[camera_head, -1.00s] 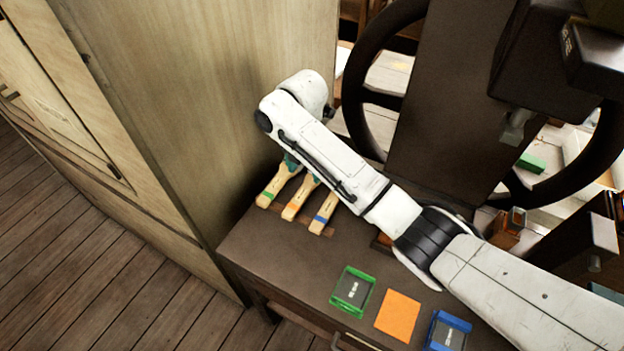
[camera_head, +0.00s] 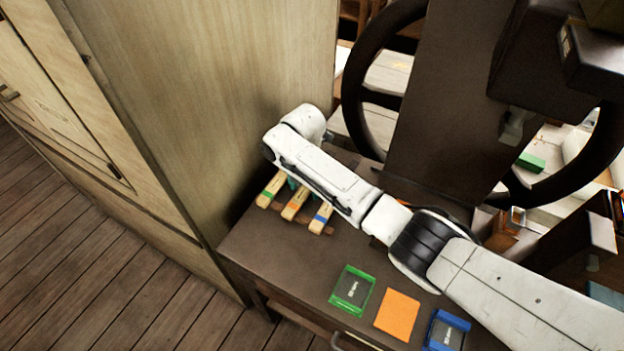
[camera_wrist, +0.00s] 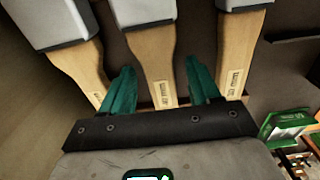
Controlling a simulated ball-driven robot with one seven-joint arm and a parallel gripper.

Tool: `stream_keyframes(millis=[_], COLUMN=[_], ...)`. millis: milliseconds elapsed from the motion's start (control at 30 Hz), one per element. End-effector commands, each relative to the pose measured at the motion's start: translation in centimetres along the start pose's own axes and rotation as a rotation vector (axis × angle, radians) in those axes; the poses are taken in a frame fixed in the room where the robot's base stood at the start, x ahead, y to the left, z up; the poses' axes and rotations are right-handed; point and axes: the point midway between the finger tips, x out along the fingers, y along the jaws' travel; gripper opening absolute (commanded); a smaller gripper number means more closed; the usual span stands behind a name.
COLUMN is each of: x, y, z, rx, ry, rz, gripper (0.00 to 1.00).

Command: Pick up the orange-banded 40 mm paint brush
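The orange-banded brush (camera_head: 295,206) is the middle one of three wooden-handled brushes at the left end of the bench. The green-banded brush (camera_head: 270,191) is on its left and the blue-banded brush (camera_head: 321,217) on its right. In the wrist view the middle brush (camera_wrist: 153,67) has a pale handle and a grey ferrule. My gripper (camera_wrist: 160,72) is open, its teal fingers on either side of that handle, with small gaps showing. In the head view my arm hides most of the gripper and the brushes' far ends.
A tall wooden cabinet (camera_head: 205,110) stands close on the left. A dark press with a handwheel (camera_head: 358,75) rises behind the bench. A green tray (camera_head: 352,290), an orange square (camera_head: 398,314) and a blue tray (camera_head: 446,331) lie at the bench front.

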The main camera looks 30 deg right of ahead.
Motion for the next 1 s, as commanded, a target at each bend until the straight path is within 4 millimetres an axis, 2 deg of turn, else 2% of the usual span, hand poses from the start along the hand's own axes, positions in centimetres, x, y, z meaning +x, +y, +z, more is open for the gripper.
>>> stream_keyframes(millis=[67,633,1000], x=[-0.01,-0.02,-0.48], y=[-0.01,-0.02,0.03], z=[0.00,0.01,0.04], rx=[0.000,0.000,0.001], ry=[0.000,0.000,-0.001], rz=[0.000,0.000,0.001], gripper=[0.54,0.00,0.00])
